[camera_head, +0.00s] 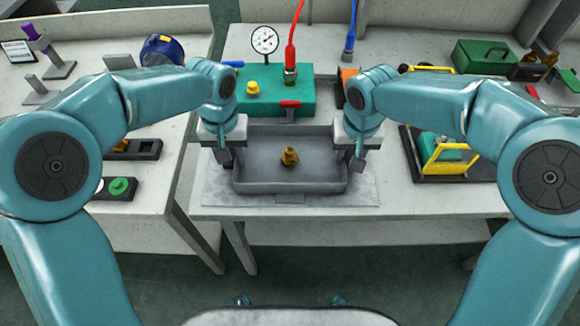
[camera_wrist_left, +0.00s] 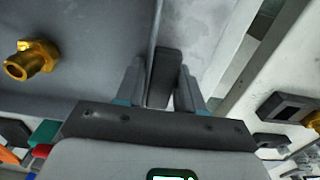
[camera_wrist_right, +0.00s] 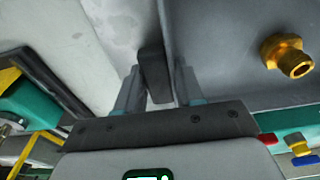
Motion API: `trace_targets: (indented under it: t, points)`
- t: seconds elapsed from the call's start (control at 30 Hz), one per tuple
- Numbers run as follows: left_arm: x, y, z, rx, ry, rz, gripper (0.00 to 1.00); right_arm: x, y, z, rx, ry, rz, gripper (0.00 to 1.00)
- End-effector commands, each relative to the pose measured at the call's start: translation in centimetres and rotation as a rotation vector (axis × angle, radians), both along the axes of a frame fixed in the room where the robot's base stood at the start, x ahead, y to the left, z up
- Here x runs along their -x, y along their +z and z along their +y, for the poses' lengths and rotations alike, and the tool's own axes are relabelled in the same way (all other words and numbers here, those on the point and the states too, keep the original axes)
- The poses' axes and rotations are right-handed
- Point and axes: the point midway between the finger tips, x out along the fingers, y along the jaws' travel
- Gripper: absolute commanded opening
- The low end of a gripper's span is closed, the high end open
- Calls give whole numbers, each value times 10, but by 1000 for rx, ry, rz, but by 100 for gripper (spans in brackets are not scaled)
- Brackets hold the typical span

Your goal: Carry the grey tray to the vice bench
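The grey tray (camera_head: 250,186) rests on a pale plate on the middle bench in front of me. A brass fitting (camera_head: 289,156) stands inside it and also shows in the left wrist view (camera_wrist_left: 32,60) and the right wrist view (camera_wrist_right: 286,55). My left gripper (camera_head: 223,158) is at the tray's left end, its fingers either side of a dark upright handle (camera_wrist_left: 164,78) with a narrow gap showing. My right gripper (camera_head: 357,158) is likewise around the right handle (camera_wrist_right: 154,72), with a gap beside it. I cannot clearly make out a vice on any bench.
Behind the tray stands a green pump block (camera_head: 290,98) with a red-handled part, gauge and hose. A separate left bench (camera_head: 150,204) holds a blue round object (camera_head: 162,50) and small parts; a floor gap separates the benches.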

Motion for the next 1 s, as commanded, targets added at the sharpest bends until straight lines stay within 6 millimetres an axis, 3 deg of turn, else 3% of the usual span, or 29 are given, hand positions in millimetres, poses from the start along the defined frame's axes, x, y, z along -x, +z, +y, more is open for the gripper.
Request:
trace_targets:
  t: [0.03, 0.07, 0.33, 0.47, 0.8, 1.0]
  points:
    - [0, 1, 0, 0, 0, 0, 53, 0, 1, 0, 0, 0, 0, 53]
    - [0, 1, 0, 0, 0, 0, 62, 0, 1, 0, 0, 0, 0, 62]
    - [0, 2, 0, 0, 0, 0, 62, 0, 1, 0, 0, 0, 0, 62]
    - [-1, 11, 0, 1, 1, -4, 62, 0, 1, 0, 0, 0, 0, 62]
    - [0, 85, -1, 1, 0, -5, 62, 0, 1, 0, 0, 0, 0, 62]
    - [0, 114, 0, 0, -1, -3, 62, 0, 1, 0, 0, 0, 0, 62]
